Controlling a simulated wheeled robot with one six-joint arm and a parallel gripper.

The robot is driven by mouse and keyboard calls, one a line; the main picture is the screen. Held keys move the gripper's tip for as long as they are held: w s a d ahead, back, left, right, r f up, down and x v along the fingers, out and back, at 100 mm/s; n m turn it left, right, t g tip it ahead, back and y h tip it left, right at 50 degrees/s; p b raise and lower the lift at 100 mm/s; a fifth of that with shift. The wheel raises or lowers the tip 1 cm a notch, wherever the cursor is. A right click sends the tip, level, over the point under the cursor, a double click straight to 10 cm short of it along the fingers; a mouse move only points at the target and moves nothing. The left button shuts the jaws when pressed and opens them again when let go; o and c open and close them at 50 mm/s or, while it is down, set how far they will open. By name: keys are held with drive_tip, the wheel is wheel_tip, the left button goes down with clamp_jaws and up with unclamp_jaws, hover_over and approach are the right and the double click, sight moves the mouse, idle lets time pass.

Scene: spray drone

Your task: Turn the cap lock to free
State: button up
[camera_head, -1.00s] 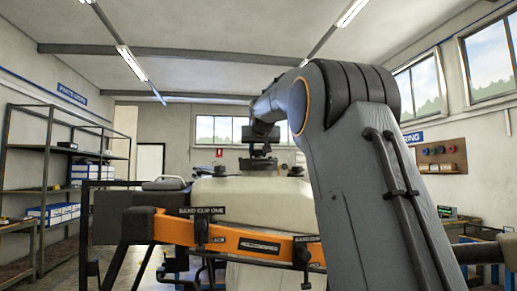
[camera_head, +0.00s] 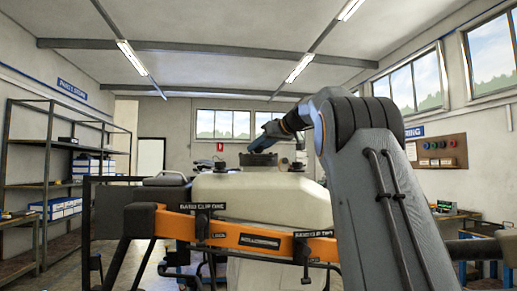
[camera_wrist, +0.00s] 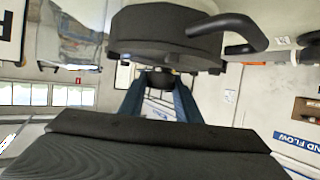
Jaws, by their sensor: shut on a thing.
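The dark round tank cap (camera_head: 258,159) sits on top of the white tank (camera_head: 265,197). In the wrist view the cap (camera_wrist: 165,35) fills the upper middle, with a curved black handle (camera_wrist: 235,28) at its right. My gripper (camera_head: 262,145) reaches in from the upper right, just above the cap. In the wrist view the two blue-grey fingers of my gripper (camera_wrist: 158,84) close on a small dark part below the cap's rim, which seems to be the cap lock (camera_wrist: 158,79). The fingers hide much of this part, and its lock position cannot be read.
An orange bar (camera_head: 240,236) with labelled black band clips crosses the tank's front. A dark frame (camera_head: 107,215) stands left of the tank. Shelving (camera_head: 45,150) is along the left wall. A workbench (camera_head: 450,215) is at the right.

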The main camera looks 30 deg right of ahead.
drive_tip(key=shift+n+g+y+p, duration=0.5)
drive_tip(key=shift+n+y+p, duration=0.2)
drive_tip(key=shift+n+y, duration=0.3)
drive_tip(key=shift+f, duration=0.15)
drive_tip(key=o, duration=1.1)
drive_tip(key=shift+c, duration=0.2)
drive_tip(key=b+v, duration=0.2)
drive_tip(key=v, duration=0.6)
drive_tip(key=shift+w, duration=0.1)
